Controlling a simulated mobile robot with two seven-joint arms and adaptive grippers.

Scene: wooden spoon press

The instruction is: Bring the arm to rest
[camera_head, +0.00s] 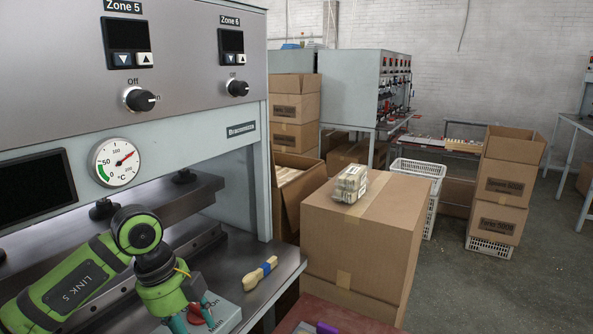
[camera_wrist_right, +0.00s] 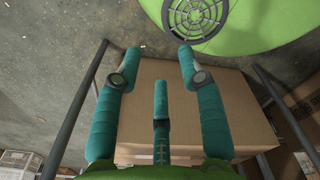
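My left arm, green and marked LINK 5, comes in at the lower left of the head view, in front of the press. Its gripper (camera_head: 193,321) points down beside a grey control box (camera_head: 228,314) with a red button. The teal fingers are cut off by the bottom edge, so their opening is unclear. My right gripper (camera_wrist_right: 159,60) shows only in the right wrist view. Its teal fingers are spread apart with nothing between them. A cardboard box (camera_wrist_right: 232,100) lies behind the fingers in that view, and I cannot tell how far away.
The press (camera_head: 190,55) with dials and a gauge fills the left side. A wrapped bundle (camera_head: 350,184) sits on a large cardboard box (camera_head: 362,235). Stacked cartons (camera_head: 505,185) and a white crate (camera_head: 418,175) stand farther back. Concrete floor is open at right.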

